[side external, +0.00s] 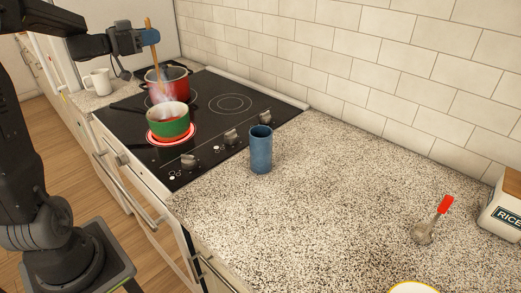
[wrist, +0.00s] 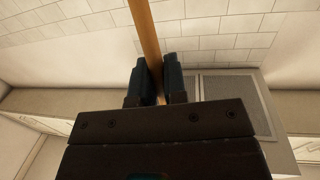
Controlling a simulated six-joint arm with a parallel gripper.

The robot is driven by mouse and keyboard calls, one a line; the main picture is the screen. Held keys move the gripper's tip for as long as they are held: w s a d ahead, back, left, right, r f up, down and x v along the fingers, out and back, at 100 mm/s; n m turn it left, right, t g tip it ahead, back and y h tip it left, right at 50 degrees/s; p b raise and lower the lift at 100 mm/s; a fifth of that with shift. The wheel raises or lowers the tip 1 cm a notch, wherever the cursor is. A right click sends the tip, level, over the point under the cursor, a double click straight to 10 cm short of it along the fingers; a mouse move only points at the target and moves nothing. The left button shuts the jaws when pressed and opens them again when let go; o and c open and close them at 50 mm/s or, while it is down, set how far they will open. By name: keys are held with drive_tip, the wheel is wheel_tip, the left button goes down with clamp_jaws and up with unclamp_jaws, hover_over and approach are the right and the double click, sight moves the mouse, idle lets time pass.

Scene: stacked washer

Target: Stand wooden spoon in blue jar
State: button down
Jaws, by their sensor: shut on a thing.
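My gripper (side external: 146,39) is high above the stove at the upper left of the side external view. It is shut on the wooden spoon (side external: 154,57), whose shaft hangs down toward the red pot. In the wrist view the spoon's shaft (wrist: 146,32) runs between the two dark fingers of the gripper (wrist: 158,80). The spoon's lower end is at or behind the red pot's rim; I cannot tell whether it is inside. The blue jar (side external: 261,152) stands upright on the speckled counter, right of the stove, well away from the gripper.
A red pot (side external: 176,84) and a steaming green pot (side external: 168,127) stand on the black stove (side external: 215,130); the burner under the green pot glows red. A white mug (side external: 99,82) is left. A red-handled utensil (side external: 430,226) and RICE box (side external: 505,208) are right. The counter around the jar is clear.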

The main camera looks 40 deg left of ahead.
drive_tip(key=shift+d, duration=0.1)
drive_tip(key=w+d+r+m+g+h, duration=0.2)
drive_tip(key=w+d+m+g+h, duration=0.15)
drive_tip(key=d, duration=0.75)
drive_tip(key=w+d+r+m+g+h, duration=0.25)
drive_tip(key=d+h, duration=0.25)
drive_tip(key=d, duration=0.6)
drive_tip(key=w+d+r+m+g+h, duration=0.2)
drive_tip(key=d+m+h, duration=0.2)
drive_tip(key=d, duration=0.7)
wheel_tip(320, 180, down, 15)
drive_tip(key=shift+s, duration=0.25)
drive_tip(key=shift+d+r, duration=0.1)
drive_tip(key=c, duration=1.1)
unclamp_jaws()
drive_tip(key=v, duration=1.3)
drive_tip(key=shift+s+a, duration=0.25)
drive_tip(key=shift+s, duration=0.15)
